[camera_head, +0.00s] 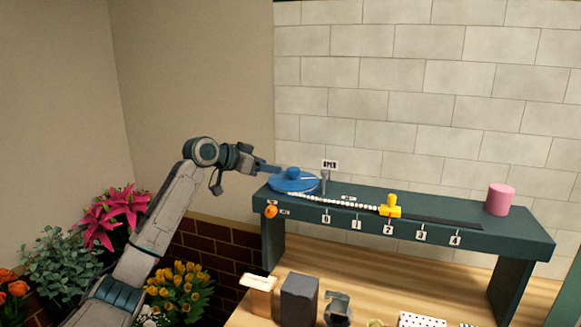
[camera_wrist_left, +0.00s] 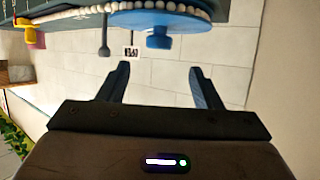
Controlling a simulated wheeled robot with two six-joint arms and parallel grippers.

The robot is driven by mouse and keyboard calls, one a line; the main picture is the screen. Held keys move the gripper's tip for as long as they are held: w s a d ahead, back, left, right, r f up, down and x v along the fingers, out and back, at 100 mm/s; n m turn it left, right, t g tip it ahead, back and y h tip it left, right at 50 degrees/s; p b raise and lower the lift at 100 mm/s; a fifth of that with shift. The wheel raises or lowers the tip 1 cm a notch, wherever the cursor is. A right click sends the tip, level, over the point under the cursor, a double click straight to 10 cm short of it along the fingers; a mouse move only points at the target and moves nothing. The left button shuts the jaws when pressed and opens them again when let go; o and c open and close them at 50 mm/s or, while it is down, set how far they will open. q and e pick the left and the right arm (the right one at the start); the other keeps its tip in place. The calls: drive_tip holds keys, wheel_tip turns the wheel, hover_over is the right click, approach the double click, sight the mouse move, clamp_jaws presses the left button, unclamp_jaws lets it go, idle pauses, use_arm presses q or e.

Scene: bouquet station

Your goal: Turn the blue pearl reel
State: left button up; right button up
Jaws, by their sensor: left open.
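The blue pearl reel (camera_head: 300,183) lies flat at the left end of a dark green raised shelf, with a blue knob (camera_head: 292,173) standing on it. The reel also shows at the top of the left wrist view (camera_wrist_left: 165,18), with its knob (camera_wrist_left: 158,38). A string of white pearls (camera_head: 350,202) runs from the reel along the shelf to a yellow slider (camera_head: 390,206) near mark 2. My left gripper (camera_head: 277,169) is at the reel's upper left, close to the knob. In the left wrist view its fingers (camera_wrist_left: 157,85) are apart with nothing between them. My right gripper is not in view.
The green shelf (camera_head: 530,240) carries marks 0 to 4, an orange knob (camera_head: 271,211) on its front and a pink cylinder (camera_head: 500,199) at right. A small OPEN sign (camera_head: 330,164) stands behind the reel. Flowers (camera_head: 180,290) are at lower left. A grey block (camera_head: 299,299) stands on the table below.

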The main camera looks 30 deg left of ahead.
sight(289, 170)
use_arm(q)
drive_tip(key=p+x, duration=0.3)
drive_tip(key=x, duration=0.5)
drive_tip(key=shift+w+d, duration=0.1)
drive_tip(key=shift+w, duration=0.05)
drive_tip(key=shift+w+f+p, duration=0.1)
drive_tip(key=shift+w+p, duration=0.1)
drive_tip(key=shift+p, duration=0.1)
drive_tip(key=shift+d, duration=0.1)
drive_tip(key=shift+w+f, duration=0.15)
clamp_jaws()
